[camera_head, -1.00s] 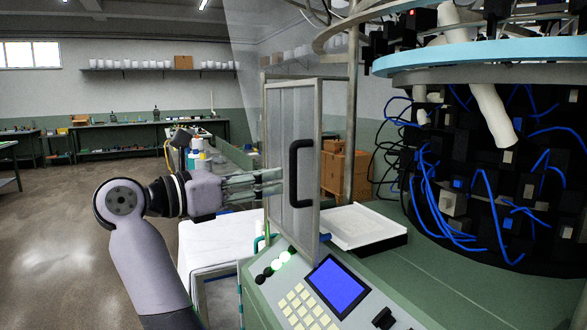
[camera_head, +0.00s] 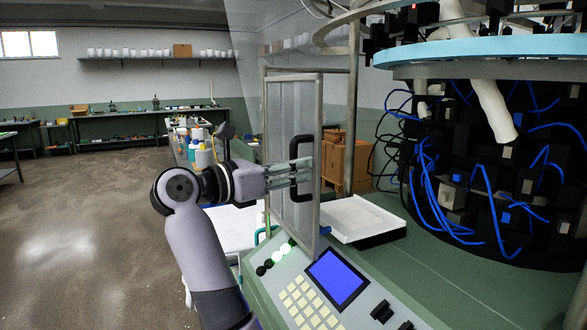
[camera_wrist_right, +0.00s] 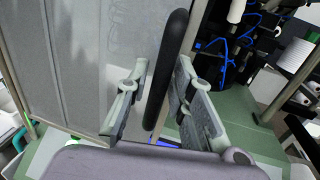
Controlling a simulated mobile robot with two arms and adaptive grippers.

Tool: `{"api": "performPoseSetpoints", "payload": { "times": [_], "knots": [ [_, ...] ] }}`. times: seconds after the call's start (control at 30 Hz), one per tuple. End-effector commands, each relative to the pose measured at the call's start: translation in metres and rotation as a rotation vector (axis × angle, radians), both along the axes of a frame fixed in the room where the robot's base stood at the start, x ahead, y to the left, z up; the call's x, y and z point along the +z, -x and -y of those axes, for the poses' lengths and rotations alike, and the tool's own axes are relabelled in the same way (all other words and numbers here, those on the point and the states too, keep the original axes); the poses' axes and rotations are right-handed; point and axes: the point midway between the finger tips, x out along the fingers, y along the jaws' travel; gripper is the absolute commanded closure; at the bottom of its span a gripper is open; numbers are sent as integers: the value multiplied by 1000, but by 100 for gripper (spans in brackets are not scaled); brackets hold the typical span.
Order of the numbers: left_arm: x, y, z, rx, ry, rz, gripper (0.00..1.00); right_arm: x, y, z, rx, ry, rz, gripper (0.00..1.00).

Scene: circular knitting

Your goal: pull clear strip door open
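The clear strip door (camera_head: 280,110) is a pale, see-through framed panel standing upright at the front of the machine. It bears a black vertical bar handle (camera_head: 293,150). My right gripper (camera_head: 298,170) is at the handle, its fingers crossing the handle's middle in the head view. In the right wrist view the door (camera_wrist_right: 75,70) fills the left side. There the black handle (camera_wrist_right: 168,65) runs between the two spread fingers of my right gripper (camera_wrist_right: 162,105), with visible gaps on both sides. The gripper is open. My left gripper is not in view.
A control panel with a blue screen (camera_head: 337,277) lies below the door. A white tray (camera_head: 362,222) sits behind it to the right. The round knitting machine with blue cables (camera_head: 490,190) fills the right. Floor is free at the left.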

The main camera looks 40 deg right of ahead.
Motion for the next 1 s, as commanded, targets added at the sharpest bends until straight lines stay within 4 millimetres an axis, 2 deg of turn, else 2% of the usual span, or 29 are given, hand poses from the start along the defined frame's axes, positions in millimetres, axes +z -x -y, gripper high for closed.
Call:
{"api": "performPoseSetpoints", "payload": {
  "times": [0.3, 1.0],
  "knots": [
    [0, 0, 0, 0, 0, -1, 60, 0, 0, 0, 0, 0, 0, 100],
    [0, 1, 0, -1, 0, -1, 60, 0, 0, 0, -6, 0, 0, 100]
  ]
}}
